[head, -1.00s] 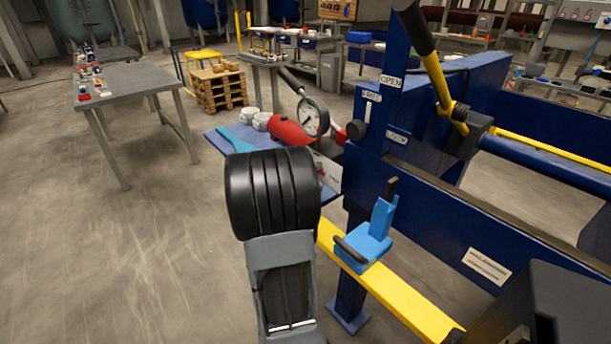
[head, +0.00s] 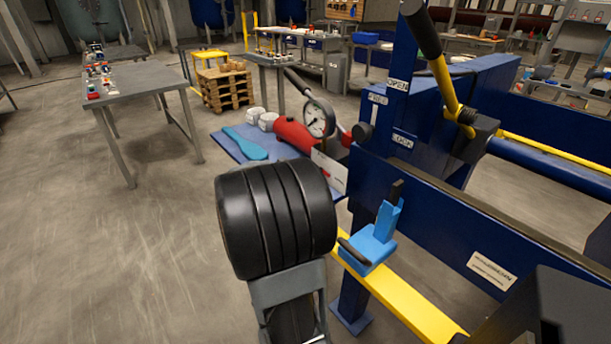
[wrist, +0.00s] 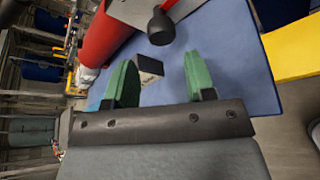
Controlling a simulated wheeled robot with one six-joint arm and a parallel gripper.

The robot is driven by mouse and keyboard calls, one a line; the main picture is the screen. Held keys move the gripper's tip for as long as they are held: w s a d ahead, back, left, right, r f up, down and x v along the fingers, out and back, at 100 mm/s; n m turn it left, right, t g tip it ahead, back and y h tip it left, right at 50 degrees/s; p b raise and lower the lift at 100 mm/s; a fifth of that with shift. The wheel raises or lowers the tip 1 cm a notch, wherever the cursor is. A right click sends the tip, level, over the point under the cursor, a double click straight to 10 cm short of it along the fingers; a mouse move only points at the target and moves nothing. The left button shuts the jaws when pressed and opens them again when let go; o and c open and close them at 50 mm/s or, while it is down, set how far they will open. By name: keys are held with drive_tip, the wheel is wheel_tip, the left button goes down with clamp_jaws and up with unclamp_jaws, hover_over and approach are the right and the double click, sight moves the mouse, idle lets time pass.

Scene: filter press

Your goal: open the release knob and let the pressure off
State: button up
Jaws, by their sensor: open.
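In the wrist view a black knob (wrist: 160,28) on a short stem shows beyond my fingertips, beside the red pump body (wrist: 103,35). I cannot tell how far it is turned. In the head view the red hand pump (head: 295,135) lies on a blue mat with a round dial gauge (head: 318,119) on top; the needle reading is too small to tell. My black arm link hides my gripper and the knob there.
The blue press frame (head: 440,190) stands right of the pump, with a long black-gripped lever (head: 422,28) and a yellow rail (head: 410,306). A blue bracket (head: 375,240) sits on the rail. A grey table (head: 140,82) is at left; the floor between is clear.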

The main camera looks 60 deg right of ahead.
drive_tip(key=v, duration=0.6)
idle(0.6)
